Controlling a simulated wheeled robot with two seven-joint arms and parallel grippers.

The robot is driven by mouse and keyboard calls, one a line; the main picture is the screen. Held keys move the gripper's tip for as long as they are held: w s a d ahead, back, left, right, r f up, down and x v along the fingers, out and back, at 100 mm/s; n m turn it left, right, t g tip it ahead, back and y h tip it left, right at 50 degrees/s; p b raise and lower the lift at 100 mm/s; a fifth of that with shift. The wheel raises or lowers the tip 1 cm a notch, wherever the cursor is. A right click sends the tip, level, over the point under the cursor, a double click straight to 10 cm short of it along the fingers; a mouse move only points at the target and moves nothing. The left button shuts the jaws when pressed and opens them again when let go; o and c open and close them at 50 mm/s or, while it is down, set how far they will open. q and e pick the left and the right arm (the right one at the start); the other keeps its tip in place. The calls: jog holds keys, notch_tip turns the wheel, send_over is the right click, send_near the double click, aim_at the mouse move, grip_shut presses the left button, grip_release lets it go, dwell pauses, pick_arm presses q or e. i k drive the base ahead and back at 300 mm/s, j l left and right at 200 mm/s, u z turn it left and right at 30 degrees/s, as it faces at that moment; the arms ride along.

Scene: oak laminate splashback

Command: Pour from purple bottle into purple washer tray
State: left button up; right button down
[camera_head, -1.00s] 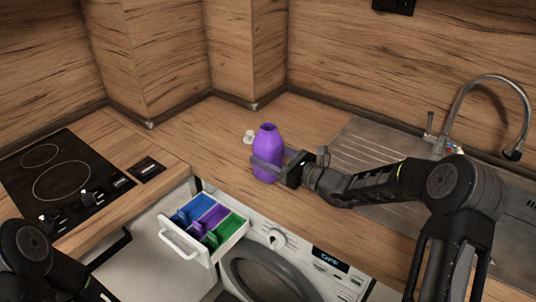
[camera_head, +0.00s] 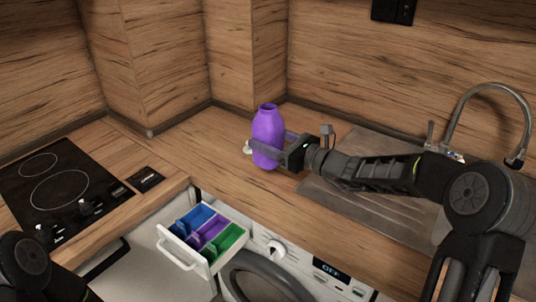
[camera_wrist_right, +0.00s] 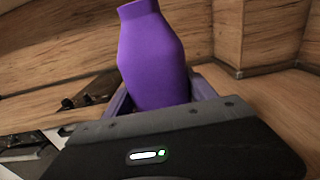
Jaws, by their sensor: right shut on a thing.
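The purple bottle (camera_head: 267,130) is upright with its mouth open at the top, over the counter near the back corner. My right gripper (camera_head: 268,150) is shut on the bottle's lower body. In the right wrist view the bottle (camera_wrist_right: 152,60) stands between the fingers, tilted a little in the picture. The purple washer tray (camera_head: 208,231) is the middle compartment of the open drawer, between a blue and a green one, below and left of the bottle. My left arm shows at the lower left; its gripper is out of view.
A small white cap (camera_head: 247,148) lies on the counter, partly behind the bottle. The black hob (camera_head: 60,190) is at the left, and the sink with its curved tap (camera_head: 490,90) is at the right. The washing machine (camera_head: 310,268) is under the counter's front edge.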

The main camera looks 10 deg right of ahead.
aim_at(199, 239)
jog(key=k+j+u, duration=0.25)
jog(key=j, duration=0.15)
jog(key=j+u, duration=0.25)
jog(key=j, duration=0.15)
jog(key=k+j+u, duration=0.1)
jog(key=j+u, duration=0.15)
jog(key=j, duration=0.2)
